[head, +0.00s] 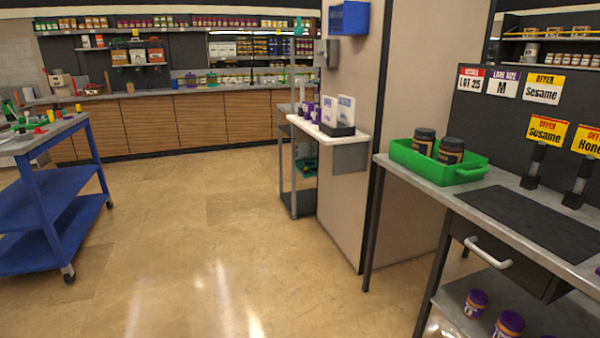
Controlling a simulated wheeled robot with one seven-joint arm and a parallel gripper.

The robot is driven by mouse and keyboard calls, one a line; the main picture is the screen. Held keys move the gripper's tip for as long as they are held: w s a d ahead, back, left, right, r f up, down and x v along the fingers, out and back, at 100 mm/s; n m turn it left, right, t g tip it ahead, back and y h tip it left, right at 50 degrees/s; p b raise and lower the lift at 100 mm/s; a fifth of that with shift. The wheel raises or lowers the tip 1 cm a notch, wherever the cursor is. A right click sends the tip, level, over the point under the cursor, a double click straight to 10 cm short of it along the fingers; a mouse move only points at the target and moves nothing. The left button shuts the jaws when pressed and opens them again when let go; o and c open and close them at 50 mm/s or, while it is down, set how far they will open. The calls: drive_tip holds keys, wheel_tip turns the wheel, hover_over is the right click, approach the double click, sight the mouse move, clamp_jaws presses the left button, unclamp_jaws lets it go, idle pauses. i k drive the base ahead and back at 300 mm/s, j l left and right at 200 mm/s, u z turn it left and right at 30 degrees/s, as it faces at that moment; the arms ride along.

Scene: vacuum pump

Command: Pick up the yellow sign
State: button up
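Several yellow signs show at the right, by the dark board. One "Offer Sesame" sign (543,88) is on the board. Lower down, another yellow "Offer Sesame" sign (547,129) appears above a black stand (535,166) on the counter. A yellow-orange "Offer Honey" sign (588,140) appears above a second black stand (580,180) and is cut off by the right edge. Whether the lower signs are held by the stands or fixed to the board, I cannot tell. My gripper is not in view.
The grey counter (480,190) holds a green tray (432,166) with two dark jars and a black mat (530,220). A drawer with a white handle (488,253) is below. A blue cart (60,200) stands left. The tiled floor (200,250) between is clear.

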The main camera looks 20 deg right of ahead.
sight(545, 130)
drive_tip(key=i+j+z, duration=0.15)
drive_tip(key=i+z, duration=0.35)
drive_tip(key=i+j+z, duration=0.25)
drive_tip(key=z, duration=0.2)
drive_tip(key=i+j+z, duration=0.65)
drive_tip(key=j+z, duration=0.35)
